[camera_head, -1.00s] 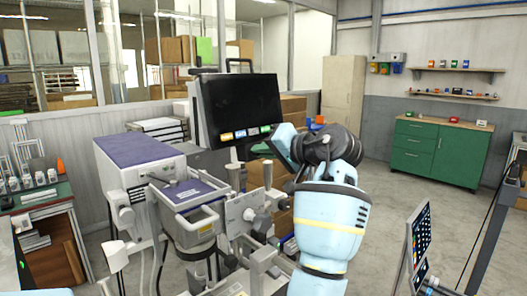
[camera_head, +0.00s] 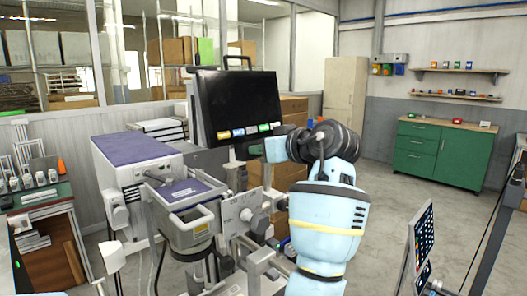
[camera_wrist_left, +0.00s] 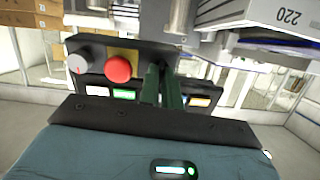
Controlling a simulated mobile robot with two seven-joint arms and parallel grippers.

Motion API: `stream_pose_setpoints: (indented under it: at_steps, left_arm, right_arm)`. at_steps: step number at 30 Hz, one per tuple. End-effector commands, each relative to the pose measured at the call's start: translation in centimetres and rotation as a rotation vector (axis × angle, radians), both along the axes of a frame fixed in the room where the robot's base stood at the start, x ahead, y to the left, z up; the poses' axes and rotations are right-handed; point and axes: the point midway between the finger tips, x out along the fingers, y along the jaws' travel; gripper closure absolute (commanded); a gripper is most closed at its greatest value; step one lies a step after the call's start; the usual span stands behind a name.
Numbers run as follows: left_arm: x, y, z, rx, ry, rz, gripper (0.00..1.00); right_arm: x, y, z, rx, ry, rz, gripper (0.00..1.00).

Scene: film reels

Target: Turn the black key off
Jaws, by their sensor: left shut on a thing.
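The black key itself is hidden; my left gripper (camera_wrist_left: 161,86) is shut on it at the control panel, and only a dark gap shows between the green fingers. In the left wrist view the dark control panel (camera_wrist_left: 108,48) carries a grey knob (camera_wrist_left: 78,63) and a red button (camera_wrist_left: 118,68) on a yellow plate, both left of the fingers. In the head view my left gripper (camera_head: 243,151) is at the lower edge of the black monitor (camera_head: 238,100), partly hidden by the wrist. My right gripper is not in view.
The purple-topped machine (camera_head: 133,150) stands left of the monitor, with metal brackets and arms below it. A tilted screen (camera_head: 422,245) stands at lower right. A green cabinet (camera_head: 438,153) is far off at right. The floor between is clear.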

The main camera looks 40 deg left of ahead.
Motion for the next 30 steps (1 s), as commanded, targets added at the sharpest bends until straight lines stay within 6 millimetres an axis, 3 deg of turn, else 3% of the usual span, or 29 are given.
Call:
stream_pose_setpoints:
  at_steps: [23, 24, 28, 30]
  left_arm:
    - [-0.08, 0.06, 0.12, -0.007, -0.099, 0.021, 1.0]
    - [-0.08, 0.06, 0.12, -0.006, -0.099, 0.021, 0.91]
    - [-0.07, 0.05, 0.1, -0.007, -0.098, 0.021, 0.74]
    - [-0.05, 0.04, 0.08, -0.007, -0.098, 0.021, 0.73]
  right_arm:
    - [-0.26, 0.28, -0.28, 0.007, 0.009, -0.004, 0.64]
    - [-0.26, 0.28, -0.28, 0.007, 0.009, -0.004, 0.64]
    - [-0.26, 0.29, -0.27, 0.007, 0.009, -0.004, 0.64]
    - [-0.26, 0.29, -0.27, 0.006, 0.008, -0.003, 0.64]
